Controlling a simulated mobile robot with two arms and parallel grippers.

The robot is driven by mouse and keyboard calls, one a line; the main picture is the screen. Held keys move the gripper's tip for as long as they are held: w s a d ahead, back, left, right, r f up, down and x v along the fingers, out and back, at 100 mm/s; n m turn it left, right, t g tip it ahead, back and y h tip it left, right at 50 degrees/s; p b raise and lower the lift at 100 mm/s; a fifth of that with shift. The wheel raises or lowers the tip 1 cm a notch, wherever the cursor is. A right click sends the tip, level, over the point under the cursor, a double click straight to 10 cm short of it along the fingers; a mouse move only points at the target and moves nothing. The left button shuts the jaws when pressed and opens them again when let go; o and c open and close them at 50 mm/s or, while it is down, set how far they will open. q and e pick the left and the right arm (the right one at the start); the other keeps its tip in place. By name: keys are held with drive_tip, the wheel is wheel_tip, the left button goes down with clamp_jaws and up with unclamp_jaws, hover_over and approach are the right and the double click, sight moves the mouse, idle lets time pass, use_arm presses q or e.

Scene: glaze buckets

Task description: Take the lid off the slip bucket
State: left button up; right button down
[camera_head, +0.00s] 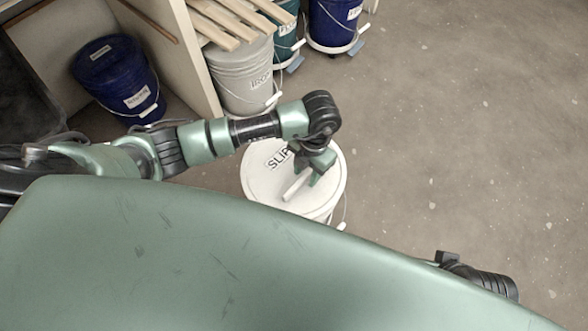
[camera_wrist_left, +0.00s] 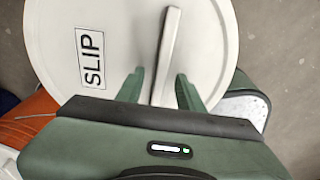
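The slip bucket (camera_head: 323,217) is white and stands upright on the floor, mostly hidden under its round white lid (camera_head: 262,188). The lid is on the bucket and carries a SLIP label; it fills much of the left wrist view (camera_wrist_left: 210,45). A pale bar handle (camera_head: 294,188) crosses the lid, and it also shows in the left wrist view (camera_wrist_left: 165,55). My left gripper (camera_head: 305,178) is above the lid, its two green fingers open on either side of the handle, with a gap visible. My right gripper is out of view.
A grey bucket (camera_head: 240,75) with wooden slats (camera_head: 225,22) on top stands behind. A blue bucket (camera_head: 118,80) sits inside a shelf unit (camera_head: 185,50). Teal (camera_head: 286,40) and blue (camera_head: 333,22) buckets stand farther back. The floor (camera_head: 460,140) to the right is clear.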

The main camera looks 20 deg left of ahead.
use_arm(q)
drive_tip(key=shift+f, duration=0.15)
clamp_jaws()
idle(1.5)
